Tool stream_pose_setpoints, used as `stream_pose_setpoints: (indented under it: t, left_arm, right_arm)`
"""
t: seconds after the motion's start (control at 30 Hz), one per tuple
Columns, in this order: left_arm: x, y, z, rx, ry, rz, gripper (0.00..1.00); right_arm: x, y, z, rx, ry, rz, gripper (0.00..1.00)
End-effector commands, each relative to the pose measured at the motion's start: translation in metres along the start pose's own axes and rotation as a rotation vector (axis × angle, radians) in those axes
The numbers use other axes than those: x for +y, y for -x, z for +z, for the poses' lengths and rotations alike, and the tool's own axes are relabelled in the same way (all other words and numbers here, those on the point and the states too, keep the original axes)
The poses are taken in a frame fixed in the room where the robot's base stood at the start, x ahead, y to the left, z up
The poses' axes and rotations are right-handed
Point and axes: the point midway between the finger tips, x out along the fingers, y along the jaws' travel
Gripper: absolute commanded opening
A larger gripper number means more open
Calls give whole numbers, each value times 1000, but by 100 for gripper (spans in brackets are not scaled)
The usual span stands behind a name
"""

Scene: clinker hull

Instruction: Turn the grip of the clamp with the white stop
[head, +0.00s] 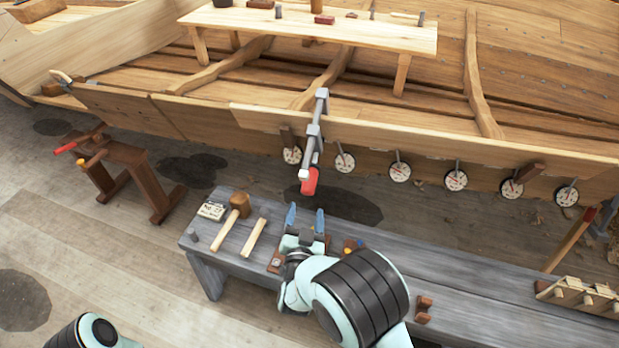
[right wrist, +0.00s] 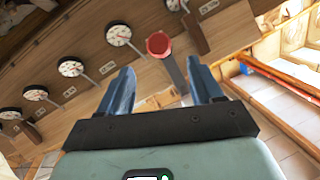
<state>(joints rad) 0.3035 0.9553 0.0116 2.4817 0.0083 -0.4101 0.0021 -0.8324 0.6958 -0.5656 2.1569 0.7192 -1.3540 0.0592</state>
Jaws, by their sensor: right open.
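A grey metal clamp (head: 316,125) sits over the upper edge of the hull's plank. Its red grip (head: 310,182) hangs at the lower end, with a small white part (head: 304,175) beside it. My right gripper (head: 305,217) is open and empty, below and in front of the grip in the head view. In the right wrist view the red grip (right wrist: 158,44) shows nearly end-on, beyond the open fingers (right wrist: 161,88) and between them, not touched. My left gripper is out of view.
Several round dials (head: 400,172) hang along the plank. A grey bench (head: 450,275) holds a mallet (head: 236,215), wooden pieces and a rack (head: 585,293). A brown stand (head: 125,165) with a red-handled tool is at left.

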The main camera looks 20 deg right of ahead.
Motion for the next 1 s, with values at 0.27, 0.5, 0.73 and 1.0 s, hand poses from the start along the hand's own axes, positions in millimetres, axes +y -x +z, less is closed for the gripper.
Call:
stream_pose_setpoints:
  t: [0.27,0.5,0.73,1.0]
  left_arm:
    - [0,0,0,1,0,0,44]
    - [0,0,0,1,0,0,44]
    - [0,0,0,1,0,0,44]
    - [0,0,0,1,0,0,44]
  right_arm:
    - [1,-60,-1,6,1,1,65]
    - [0,-100,-1,5,1,1,65]
    - [0,-114,-1,5,1,0,65]
    - [0,-114,-1,4,1,0,59]
